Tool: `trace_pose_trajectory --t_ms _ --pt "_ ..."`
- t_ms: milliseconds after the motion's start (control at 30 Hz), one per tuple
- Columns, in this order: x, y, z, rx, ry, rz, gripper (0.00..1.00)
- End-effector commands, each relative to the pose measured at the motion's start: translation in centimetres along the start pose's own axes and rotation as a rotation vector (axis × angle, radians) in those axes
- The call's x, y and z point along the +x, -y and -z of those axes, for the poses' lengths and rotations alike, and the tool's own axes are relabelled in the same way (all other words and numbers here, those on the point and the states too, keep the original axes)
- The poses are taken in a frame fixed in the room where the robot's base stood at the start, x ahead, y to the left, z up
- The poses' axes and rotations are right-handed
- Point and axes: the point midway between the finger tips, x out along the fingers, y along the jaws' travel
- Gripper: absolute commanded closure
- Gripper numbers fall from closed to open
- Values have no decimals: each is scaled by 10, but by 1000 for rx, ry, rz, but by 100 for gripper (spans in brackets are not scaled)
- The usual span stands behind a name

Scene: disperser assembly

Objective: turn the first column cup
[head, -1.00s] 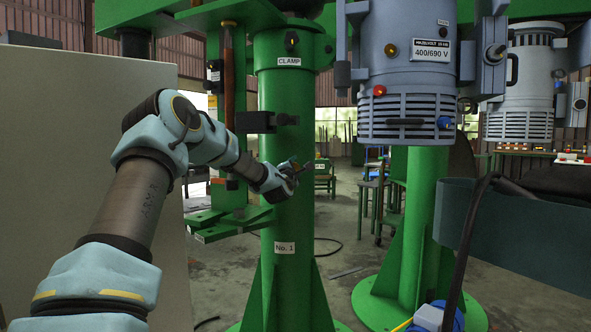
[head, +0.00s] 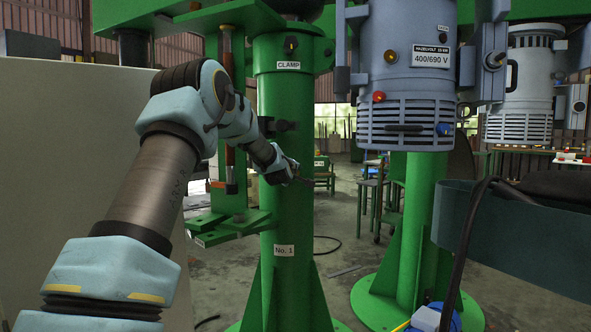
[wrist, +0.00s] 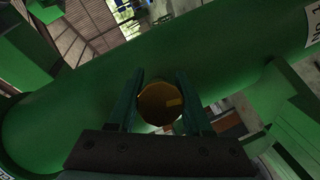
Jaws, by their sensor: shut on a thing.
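The first column (head: 288,215) is a thick green upright post with a "No. 1" label low down and a "CLAMP" label near its top. My gripper (head: 297,177) is in front of it at mid height, reaching in from the left. In the wrist view the green column lies slantwise behind my jaws. A round amber-brown cup (wrist: 160,103) shows end-on between my two dark fingers, and my gripper (wrist: 160,108) is shut on it. In the head view the cup is hidden or too small to make out.
A green bracket shelf (head: 228,226) juts left of the column below my forearm. A blue-grey motor (head: 407,80) hangs at the right. A pale panel (head: 70,130) stands at the left.

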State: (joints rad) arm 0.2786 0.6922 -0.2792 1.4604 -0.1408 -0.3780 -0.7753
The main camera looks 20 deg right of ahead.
Motion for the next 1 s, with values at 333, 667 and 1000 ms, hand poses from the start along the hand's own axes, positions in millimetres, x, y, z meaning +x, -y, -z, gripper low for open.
trace_pose_trajectory --t_ms 333,667,1000 --pt "-1 -4 0 308 4 125 100" --pt "-2 0 2 572 4 234 100" --pt "-2 6 3 739 3 305 100"
